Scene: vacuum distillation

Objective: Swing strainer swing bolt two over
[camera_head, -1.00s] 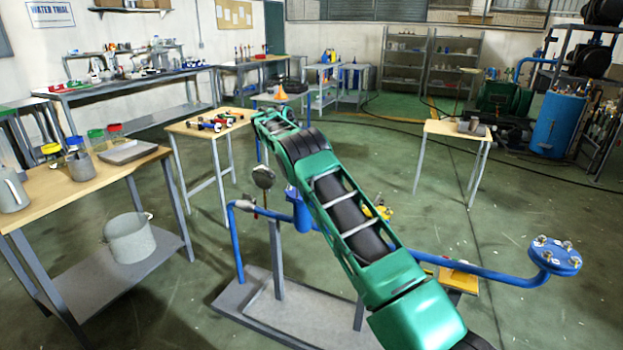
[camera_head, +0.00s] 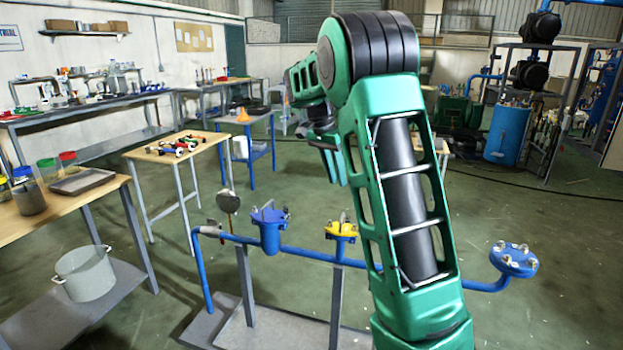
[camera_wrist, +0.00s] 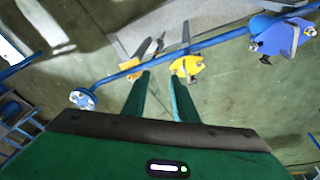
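The blue pot with a lid (camera_head: 269,229) on the blue pipe appears to be the strainer. Small metal bolts stand around its lid; the wrist view shows it at the upper right (camera_wrist: 277,35). Which bolt is number two cannot be told. My gripper (camera_head: 335,180) is raised above and behind the pipe, to the right of the strainer, fingers pointing down. In the wrist view my gripper (camera_wrist: 160,76) has its two fingers apart with nothing between them. It touches nothing. A yellow-topped fitting (camera_head: 341,231) sits on the pipe right of the strainer.
The blue pipe (camera_head: 300,255) ends right in a blue flange with bolts (camera_head: 513,259). A round gauge (camera_head: 228,201) stands left of the strainer. A wooden table (camera_head: 180,150) stands behind left. A workbench with a pot (camera_head: 85,273) is at left. Open floor lies behind the pipe.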

